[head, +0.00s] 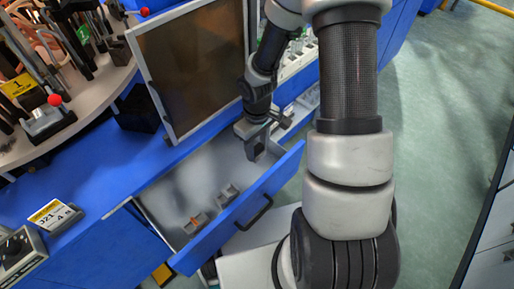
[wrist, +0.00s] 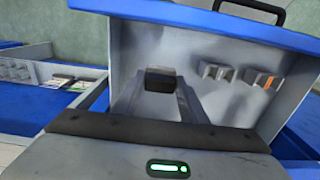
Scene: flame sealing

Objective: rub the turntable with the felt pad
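A dark block (wrist: 160,80), which looks like the felt pad, is in the open drawer area in the wrist view. It lies between the tips of my gripper's two fingers (wrist: 161,90). I cannot tell whether the fingers press on it or stand just beside it. In the head view my gripper (head: 256,148) points down into the drawer near its right end, and the block is mostly hidden there. A round grey top (head: 92,108), probably the turntable, stands at the upper left of the head view, well away from my gripper, with tools crowded on it.
The blue-fronted drawer (head: 236,221) is open. Two small grey holders, one plain (head: 228,194) and one with an orange part (head: 195,222), lie in it. A framed dark panel (head: 195,65) stands behind. A label display (head: 54,215) sits on the blue bench.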

